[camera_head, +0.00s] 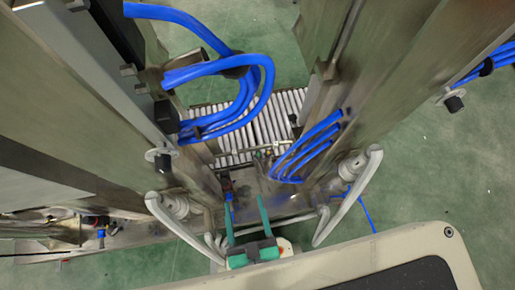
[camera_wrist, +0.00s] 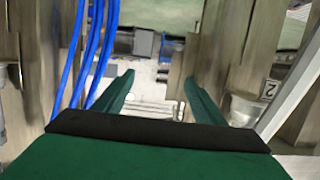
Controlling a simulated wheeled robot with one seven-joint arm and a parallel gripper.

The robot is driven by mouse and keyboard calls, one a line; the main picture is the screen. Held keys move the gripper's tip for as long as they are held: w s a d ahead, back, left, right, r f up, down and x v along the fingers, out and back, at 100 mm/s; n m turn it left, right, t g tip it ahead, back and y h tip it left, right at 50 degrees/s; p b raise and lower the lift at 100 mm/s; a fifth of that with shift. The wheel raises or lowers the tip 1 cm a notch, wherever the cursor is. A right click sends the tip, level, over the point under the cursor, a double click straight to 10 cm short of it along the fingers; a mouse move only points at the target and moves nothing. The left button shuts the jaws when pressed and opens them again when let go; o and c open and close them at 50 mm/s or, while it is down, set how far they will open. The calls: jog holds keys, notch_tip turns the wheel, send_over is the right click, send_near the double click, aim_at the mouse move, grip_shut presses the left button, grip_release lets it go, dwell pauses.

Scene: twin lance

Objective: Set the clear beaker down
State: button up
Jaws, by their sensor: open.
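I cannot make out a clear beaker in either view. My gripper (camera_head: 244,205) is at the bottom middle of the head view, its two green fingers pointing up the picture and spread apart. In the wrist view my gripper (camera_wrist: 159,78) shows the same wide gap between the fingers. I see nothing held between them. Small parts beyond the fingertips are too small and blurred to name.
Tall metal columns (camera_head: 405,75) stand on both sides, with blue hoses (camera_head: 225,65) looping between them. A roller conveyor (camera_head: 270,118) lies between the columns. A bent grey tube (camera_head: 350,195) stands close right of my gripper. Green floor (camera_head: 430,170) is open at right.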

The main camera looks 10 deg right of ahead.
notch_tip(320, 180, down, 23)
jog(key=d+n+g+y, duration=0.1)
jog(key=d+n+y, duration=0.2)
jog(key=n+g+y, duration=0.1)
jog(key=g+y, duration=0.1)
send_near(248, 195)
jog(key=shift+w+a+r, duration=0.2)
jog(key=shift+w+r, duration=0.3)
jog(key=shift+w, duration=0.3)
jog(key=shift+a+f, duration=0.1)
jog(key=shift+f, duration=0.45)
jog(key=x, duration=1)
jog(key=shift+w, duration=0.45)
jog(key=shift+a, duration=0.15)
jog(key=c, duration=1.1)
